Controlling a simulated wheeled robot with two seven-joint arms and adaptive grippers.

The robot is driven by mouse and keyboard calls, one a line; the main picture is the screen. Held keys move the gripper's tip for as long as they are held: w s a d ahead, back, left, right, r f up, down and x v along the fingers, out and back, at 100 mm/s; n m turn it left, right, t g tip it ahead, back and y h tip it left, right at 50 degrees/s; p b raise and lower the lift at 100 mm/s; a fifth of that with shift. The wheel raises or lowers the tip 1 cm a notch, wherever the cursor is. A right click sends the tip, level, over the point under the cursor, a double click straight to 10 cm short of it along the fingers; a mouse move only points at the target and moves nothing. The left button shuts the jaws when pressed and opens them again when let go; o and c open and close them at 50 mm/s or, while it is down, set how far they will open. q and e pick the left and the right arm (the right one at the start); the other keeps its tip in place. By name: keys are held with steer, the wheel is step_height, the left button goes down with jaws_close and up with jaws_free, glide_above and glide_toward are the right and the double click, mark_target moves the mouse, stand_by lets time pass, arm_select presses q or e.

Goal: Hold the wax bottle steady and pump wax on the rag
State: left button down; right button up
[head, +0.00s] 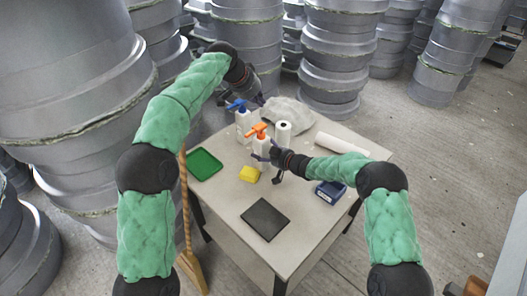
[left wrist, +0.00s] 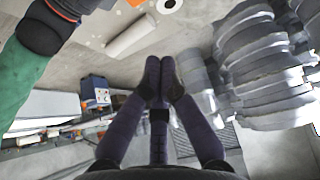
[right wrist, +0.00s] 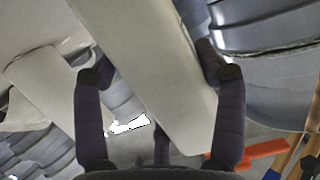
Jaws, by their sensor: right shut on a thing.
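A white bottle with an orange pump top (head: 260,131) stands on the table. My right gripper (head: 270,155) is shut on this bottle's body; the right wrist view shows the pale bottle (right wrist: 150,65) between the fingers. A second white bottle with a blue top (head: 242,120) stands just behind it. I cannot read which one is the wax. A crumpled grey rag (head: 288,113) lies at the table's back corner. My left gripper (head: 256,98) is raised above the back of the table, near the blue top; in the left wrist view its fingers (left wrist: 160,75) are together, with nothing between them.
The table (head: 222,195) also holds a green tray (head: 205,163), yellow sponge (head: 249,174), dark pad (head: 265,219), blue box (head: 329,191), upright white roll (head: 283,131) and lying white roll (head: 341,143). Stacked grey moulds (head: 335,50) surround it.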

mark_target(261, 126)
arm_select(q)
steer(key=shift+f, duration=3.25)
steer(key=shift+f, duration=0.35)
steer(key=shift+d+f, duration=0.1)
steer(key=shift+f, duration=1.45)
steer(key=shift+r, duration=1.85)
steer(key=shift+f, duration=0.45)
